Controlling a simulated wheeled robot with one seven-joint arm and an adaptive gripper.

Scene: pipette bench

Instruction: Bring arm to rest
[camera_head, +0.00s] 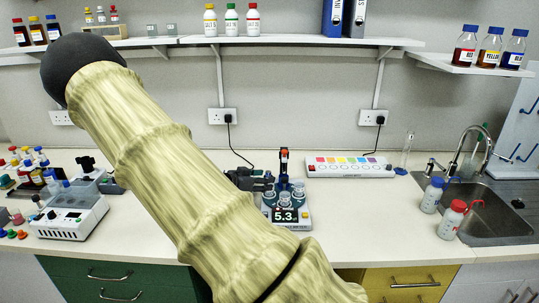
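My arm (170,160), with a pale bamboo-like surface and a dark rounded joint, crosses the left half of the view from bottom centre to upper left. A dark part that looks like my gripper (262,181) shows just right of the arm, low over the bench. It is beside an upright dark tool with a red top (284,160), which stands at a small device (287,215) reading 5.3. I cannot tell whether the gripper touches the tool or how its fingers stand. The rest of the wrist is hidden behind the arm.
The white bench (375,215) is clear right of the device. A strip with coloured squares (349,167) lies behind. Two wash bottles (442,207) stand by the sink (484,212). A white instrument (70,217) and coloured-cap bottles are at left. Shelves (300,41) hang above.

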